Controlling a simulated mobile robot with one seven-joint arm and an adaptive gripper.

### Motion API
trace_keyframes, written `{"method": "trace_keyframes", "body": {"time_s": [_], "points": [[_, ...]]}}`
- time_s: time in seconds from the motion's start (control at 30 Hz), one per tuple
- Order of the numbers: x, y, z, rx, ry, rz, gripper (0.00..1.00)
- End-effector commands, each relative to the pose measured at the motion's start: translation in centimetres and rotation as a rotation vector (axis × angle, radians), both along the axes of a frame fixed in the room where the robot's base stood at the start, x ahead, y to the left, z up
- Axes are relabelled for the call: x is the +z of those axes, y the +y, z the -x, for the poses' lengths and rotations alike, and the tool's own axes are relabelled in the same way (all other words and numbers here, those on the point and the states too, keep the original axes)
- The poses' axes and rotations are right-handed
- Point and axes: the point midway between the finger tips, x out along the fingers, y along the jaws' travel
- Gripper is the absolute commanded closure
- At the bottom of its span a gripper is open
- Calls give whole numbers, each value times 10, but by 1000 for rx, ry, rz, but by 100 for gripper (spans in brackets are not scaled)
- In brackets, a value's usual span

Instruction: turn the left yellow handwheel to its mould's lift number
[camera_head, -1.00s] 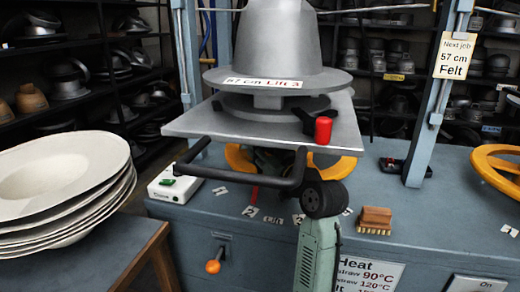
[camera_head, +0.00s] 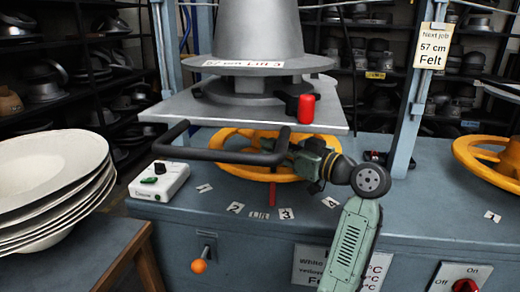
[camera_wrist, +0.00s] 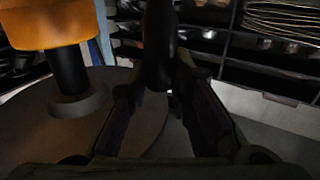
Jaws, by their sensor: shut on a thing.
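The left yellow handwheel (camera_head: 235,136) lies flat under the mould's plate, partly hidden by the plate and black bar. The grey mould (camera_head: 262,40) carries a label (camera_head: 243,64) reading "57 cm Lift 3". A red pointer (camera_head: 272,194) hangs at the wheel's front, between the "Lift" card (camera_head: 259,215) and the "3" card (camera_head: 286,214), just left of the 3. In the wrist view the fingers (camera_wrist: 165,90) flank a dark upright part.
Cards 1 (camera_head: 204,188), 2 (camera_head: 235,207) and 4 (camera_head: 330,202) flank the pointer. A white control box (camera_head: 160,182) sits left, and another yellow handwheel (camera_head: 490,155) right. Pale hat bodies (camera_head: 45,185) are stacked at left.

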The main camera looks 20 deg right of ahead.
Motion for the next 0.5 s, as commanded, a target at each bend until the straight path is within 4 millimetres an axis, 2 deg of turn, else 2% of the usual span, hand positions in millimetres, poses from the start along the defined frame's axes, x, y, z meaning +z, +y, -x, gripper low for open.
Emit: {"method": "trace_keyframes", "body": {"time_s": [0.03, 0.2, 0.5], "points": [[-2, -10, 4, -11, 2, -1, 100], [-1, -22, 8, -15, 1, -3, 100], [-1, -28, 10, -18, 1, -3, 100]]}}
